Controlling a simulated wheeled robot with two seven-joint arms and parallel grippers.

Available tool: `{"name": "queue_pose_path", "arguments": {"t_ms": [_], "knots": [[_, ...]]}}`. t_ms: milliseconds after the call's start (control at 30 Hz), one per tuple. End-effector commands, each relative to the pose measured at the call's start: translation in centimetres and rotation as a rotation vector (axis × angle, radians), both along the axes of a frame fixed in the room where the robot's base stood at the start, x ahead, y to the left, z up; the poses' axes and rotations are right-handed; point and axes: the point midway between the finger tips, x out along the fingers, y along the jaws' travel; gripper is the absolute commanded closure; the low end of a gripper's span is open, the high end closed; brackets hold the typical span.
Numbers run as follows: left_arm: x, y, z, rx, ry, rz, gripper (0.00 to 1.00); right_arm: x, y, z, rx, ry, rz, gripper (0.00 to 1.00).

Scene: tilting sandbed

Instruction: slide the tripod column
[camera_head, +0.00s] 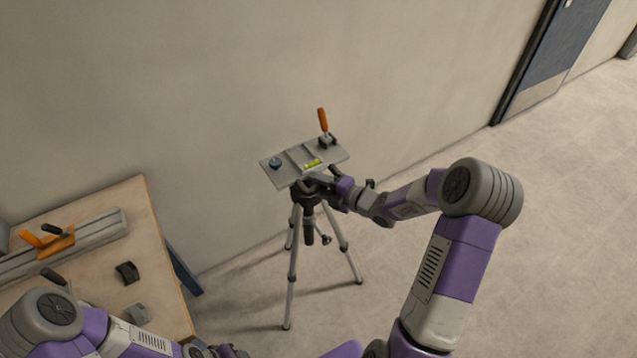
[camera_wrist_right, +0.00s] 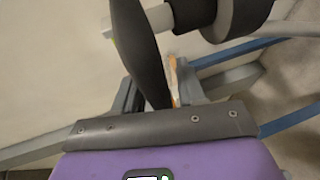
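The tripod (camera_head: 292,262) stands upright on the floor by the wall, with splayed silver legs and a black head. A short column end (camera_head: 309,232) hangs below the head between the legs. A grey plate (camera_head: 290,176) sits tilted on top. My right gripper (camera_head: 328,182) is at the head, just under the plate's right side. In the right wrist view, a black tapered handle (camera_wrist_right: 138,45) lies between its two spread fingers, close to the left one, with a gap on the right.
The plate carries an orange-handled clamp (camera_head: 323,122), a green level (camera_head: 313,163) and a small blue-grey knob (camera_head: 275,163). A wooden workbench (camera_head: 165,290) with tools stands to the left. The wall is close behind the tripod. Floor to the right is clear.

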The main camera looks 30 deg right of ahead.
Motion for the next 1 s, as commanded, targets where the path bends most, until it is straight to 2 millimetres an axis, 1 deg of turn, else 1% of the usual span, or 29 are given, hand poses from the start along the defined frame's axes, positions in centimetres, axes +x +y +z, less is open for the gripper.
{"name": "queue_pose_path", "arguments": {"t_ms": [33, 67, 367, 467, 700, 800, 900, 1000], "knots": [[0.0, 0.0, 0.0, 0.000, 0.000, 0.000, 0.57, 0.0, 0.0, -0.1, 0.000, 0.001, 0.000, 0.54], [0.0, 0.0, 0.0, 0.000, 0.000, 0.000, 0.57, 0.0, 0.0, 0.0, 0.000, 0.000, 0.000, 0.52], [0.0, 0.0, 0.1, 0.000, 0.000, 0.000, 0.57, -0.1, -0.2, 0.3, -0.003, -0.008, 0.000, 0.52], [0.0, 0.0, 0.3, 0.000, 0.000, 0.000, 0.57, -0.9, -0.7, 0.5, -0.004, -0.009, -0.003, 0.52], [0.0, 0.0, 1.0, 0.000, 0.000, 0.000, 0.57, -4.5, -2.5, 1.4, -0.003, -0.006, -0.003, 0.52], [0.0, 0.0, 1.1, 0.000, 0.000, 0.000, 0.57, -5.6, -3.1, 1.5, -0.003, -0.005, -0.002, 0.52], [0.0, 0.0, 1.2, 0.000, 0.000, 0.000, 0.57, -6.3, -3.4, 1.6, -0.003, -0.005, -0.001, 0.52], [0.0, 0.0, 1.2, 0.000, 0.000, 0.000, 0.57, -6.6, -3.5, 1.6, -0.002, -0.005, -0.001, 0.52]]}}
